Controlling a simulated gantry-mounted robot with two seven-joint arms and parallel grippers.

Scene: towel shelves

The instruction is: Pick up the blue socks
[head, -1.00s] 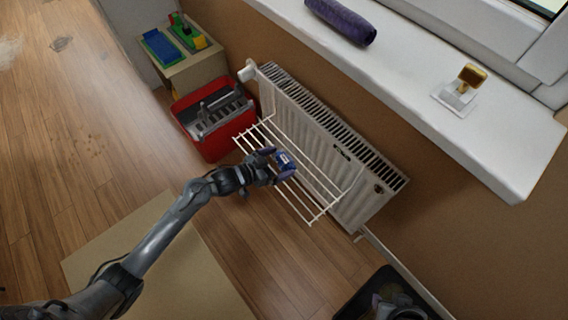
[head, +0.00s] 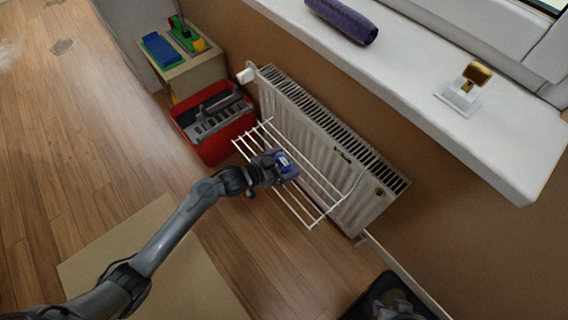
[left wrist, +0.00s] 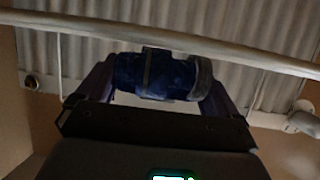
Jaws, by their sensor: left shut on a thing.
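The blue socks (head: 288,166) are a small dark blue bundle with a pale patch, at the white wire rack in front of the radiator. In the left wrist view the bundle (left wrist: 158,76) lies across between the two fingers, with a greyish band near its right end. My left gripper (head: 280,164) reaches in from the left over the rack and is shut on the socks. In the left wrist view its fingers (left wrist: 160,88) press on both ends of the bundle. I cannot tell whether the socks still touch the rack bars. My right gripper is not in view.
The wire rack (head: 318,217) hangs on the radiator (head: 330,135), and a rack bar (left wrist: 120,32) crosses close beyond the socks. A red toolbox (head: 215,148) stands left of the rack. The white windowsill (head: 410,85) holds a purple roll (head: 342,22).

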